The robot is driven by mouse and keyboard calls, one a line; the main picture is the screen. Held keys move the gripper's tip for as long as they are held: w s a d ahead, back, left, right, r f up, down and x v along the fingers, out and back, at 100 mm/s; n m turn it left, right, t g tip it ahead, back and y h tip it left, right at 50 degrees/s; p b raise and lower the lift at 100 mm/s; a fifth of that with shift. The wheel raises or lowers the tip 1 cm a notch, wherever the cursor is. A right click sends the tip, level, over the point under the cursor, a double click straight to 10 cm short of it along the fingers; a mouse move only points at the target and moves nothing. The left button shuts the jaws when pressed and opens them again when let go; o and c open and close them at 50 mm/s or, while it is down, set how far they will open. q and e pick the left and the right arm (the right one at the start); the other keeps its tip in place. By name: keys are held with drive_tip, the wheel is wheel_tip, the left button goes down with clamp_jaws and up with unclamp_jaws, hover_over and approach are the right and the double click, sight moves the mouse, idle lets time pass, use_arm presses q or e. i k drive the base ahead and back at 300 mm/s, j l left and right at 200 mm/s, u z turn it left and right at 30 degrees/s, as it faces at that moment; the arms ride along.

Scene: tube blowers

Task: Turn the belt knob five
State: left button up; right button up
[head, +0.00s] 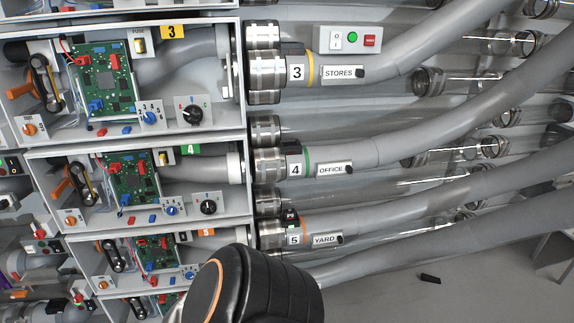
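Bay five (85,258) is the lower open unit, with an orange 5 tag (206,233). A small orange knob (103,285) sits on a white plate at its lower left, below a black belt (115,256) on pulleys. The label by this knob is too small to read. A blue knob (190,273) sits on another plate to the right. A dark rounded part of my own arm covers the lower right of the bay. Neither gripper shows.
Similar bays three (125,135) and four (100,226) stand above, with their own orange knobs. Hoses marked STORES, OFFICE and YARD (325,239) run off to the right. A small black block (430,279) lies on the grey floor.

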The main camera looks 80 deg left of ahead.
sight(103, 285)
drive_tip(key=j+u, duration=0.1)
drive_tip(key=u, duration=3.95)
drive_tip(key=i+j, duration=0.15)
drive_tip(key=j, duration=0.15)
